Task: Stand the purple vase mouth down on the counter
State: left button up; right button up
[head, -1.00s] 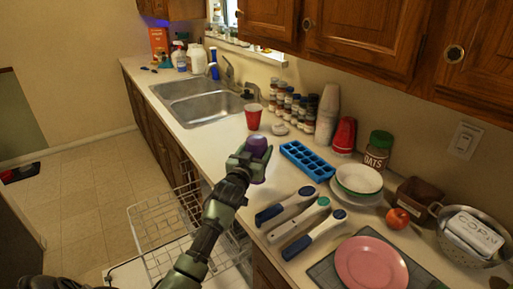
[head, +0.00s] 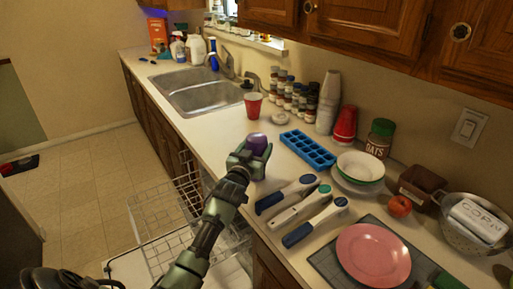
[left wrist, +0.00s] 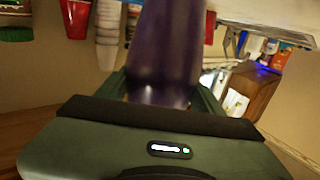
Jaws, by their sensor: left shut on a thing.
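The purple vase (head: 256,142) is in my left gripper (head: 249,157), at the near edge of the counter (head: 215,140). Only its rounded purple end shows above the fingers in the head view. In the left wrist view the vase (left wrist: 165,45) runs up out of the picture between the two fingers of the left gripper (left wrist: 163,95), which are shut on it. I cannot tell which end is the mouth, or whether the vase touches the counter. My right gripper is not in view.
A red cup (head: 253,105) stands behind the vase. A blue ice tray (head: 307,150) is to its right. Several handled utensils (head: 299,207) lie nearer. An open dish rack (head: 165,225) is left below. The sink (head: 195,92) is farther back.

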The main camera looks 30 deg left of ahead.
pick_arm(q)
jog(key=shift+f, duration=0.4)
dwell(0.3)
jog(key=o, duration=1.9)
jog(key=shift+c, duration=0.2)
jog(key=shift+f, duration=0.1)
jog(key=shift+s+d+b, duration=0.15)
jog(key=shift+s+b, duration=0.25)
jog(key=shift+s, duration=0.1)
jog(key=b+v, duration=0.1)
jog(key=v, duration=0.5)
jog(key=shift+s, duration=0.4)
jog(key=shift+d, duration=0.15)
